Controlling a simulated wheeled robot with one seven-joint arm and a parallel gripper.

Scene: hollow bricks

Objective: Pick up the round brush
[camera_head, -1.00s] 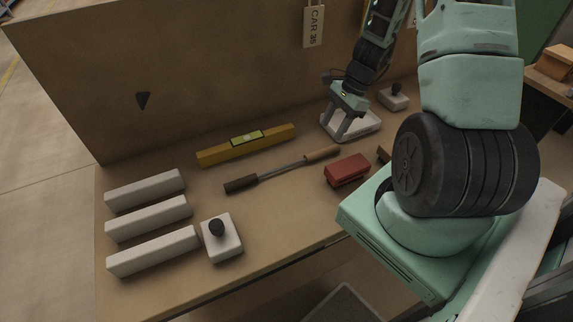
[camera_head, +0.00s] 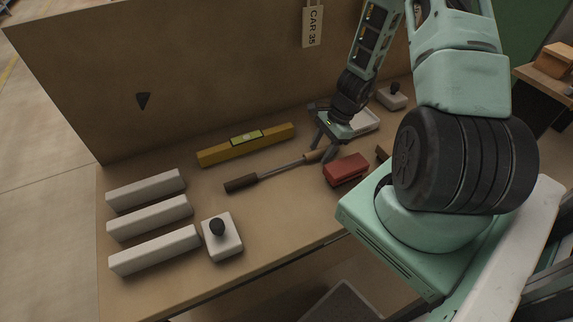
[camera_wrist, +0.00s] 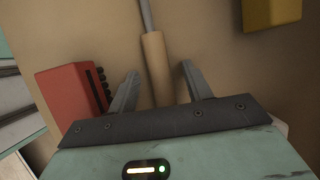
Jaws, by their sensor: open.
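The round brush (camera_head: 243,183) lies on the bench, with a dark thick end at left, a thin metal rod and a light wooden handle at right. My gripper (camera_head: 323,150) is open and low over the wooden handle. In the wrist view the handle of the brush (camera_wrist: 155,60) runs between the two spread fingers of my gripper (camera_wrist: 160,80), with gaps on both sides. The handle's near end is hidden behind my gripper body. I cannot tell how far the fingertips are above the bench.
A red block (camera_head: 346,169) lies close to the right of the handle; it also shows in the wrist view (camera_wrist: 68,98). A yellow level (camera_head: 220,152) lies behind the brush. A white tray (camera_head: 368,122) is behind my gripper. Several white bars and a knobbed block (camera_head: 222,243) stand at left.

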